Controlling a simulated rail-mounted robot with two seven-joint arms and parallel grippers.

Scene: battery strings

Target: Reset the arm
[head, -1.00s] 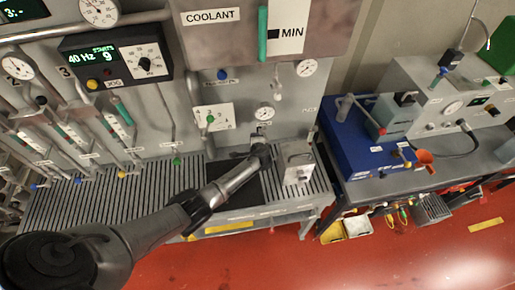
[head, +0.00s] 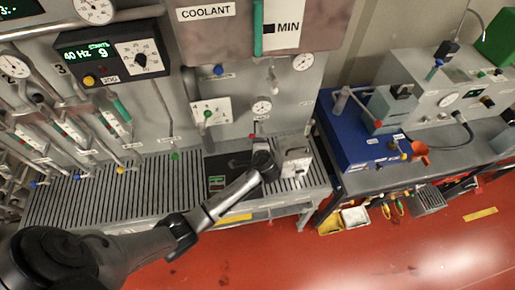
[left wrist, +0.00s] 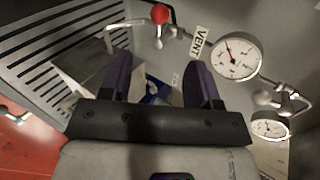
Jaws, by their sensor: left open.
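My left arm comes in from the lower left in the head view and reaches the grated bench. Its gripper (head: 262,148) is small and mostly hidden by the wrist there, close to the panel's foot. In the left wrist view my left gripper (left wrist: 158,80) is open, with two dark fingers apart and nothing held between them. A grey metal box (left wrist: 95,70) lies beyond the left finger; in the head view a pale box with a handle (head: 295,161) stands just right of the gripper. My right gripper is not in view.
In the wrist view a red knob (left wrist: 160,14), a VENT label (left wrist: 201,41) and a gauge (left wrist: 238,55) are near the fingers. A blue unit (head: 345,130) stands right.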

